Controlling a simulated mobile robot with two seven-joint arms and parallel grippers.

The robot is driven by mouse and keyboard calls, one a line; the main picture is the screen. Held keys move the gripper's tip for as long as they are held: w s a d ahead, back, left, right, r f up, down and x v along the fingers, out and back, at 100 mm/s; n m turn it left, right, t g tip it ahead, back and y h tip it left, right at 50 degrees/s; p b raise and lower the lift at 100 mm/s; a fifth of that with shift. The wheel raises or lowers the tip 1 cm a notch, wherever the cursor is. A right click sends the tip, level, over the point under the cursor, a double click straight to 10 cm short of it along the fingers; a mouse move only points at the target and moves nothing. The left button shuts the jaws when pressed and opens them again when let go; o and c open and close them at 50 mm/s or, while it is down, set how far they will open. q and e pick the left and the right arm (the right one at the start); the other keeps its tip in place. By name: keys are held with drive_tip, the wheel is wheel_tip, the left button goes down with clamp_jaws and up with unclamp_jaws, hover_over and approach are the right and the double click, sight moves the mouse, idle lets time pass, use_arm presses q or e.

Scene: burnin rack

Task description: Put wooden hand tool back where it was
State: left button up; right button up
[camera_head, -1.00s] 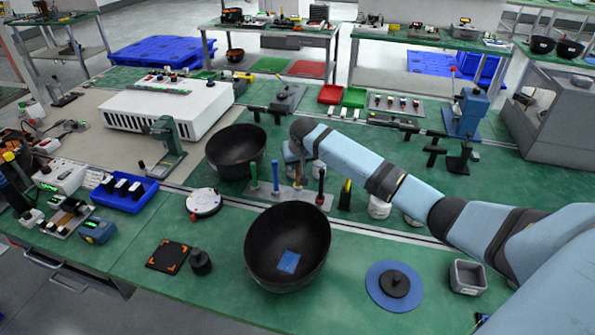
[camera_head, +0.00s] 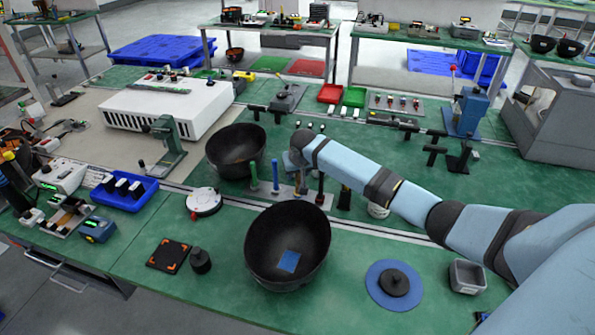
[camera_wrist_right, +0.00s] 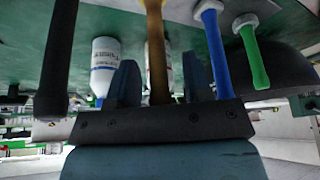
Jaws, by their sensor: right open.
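The wooden hand tool (camera_wrist_right: 155,55) is a brown shaft between the two fingers of my right gripper (camera_wrist_right: 160,85) in the wrist view. The fingers stand apart on either side of it, with gaps showing. Its far end runs out of the frame, so its seating is hidden. In the head view my right gripper (camera_head: 296,163) is over the grey tool rack (camera_head: 288,193), beside the blue-handled tool (camera_head: 275,176). The green-handled tool (camera_head: 253,176) stands further left, and a dark tool (camera_head: 320,188) stands to the right. My left gripper is out of view.
A black bowl (camera_head: 262,225) stands in front of the rack and another (camera_head: 232,145) behind it to the left. White bottles (camera_wrist_right: 104,65) show behind the fingers. A blue disc (camera_head: 375,275) lies at front right. The green tabletop between has some free room.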

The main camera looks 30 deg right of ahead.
drive_tip(key=v, duration=1.2)
drive_tip(key=shift+r, duration=0.2)
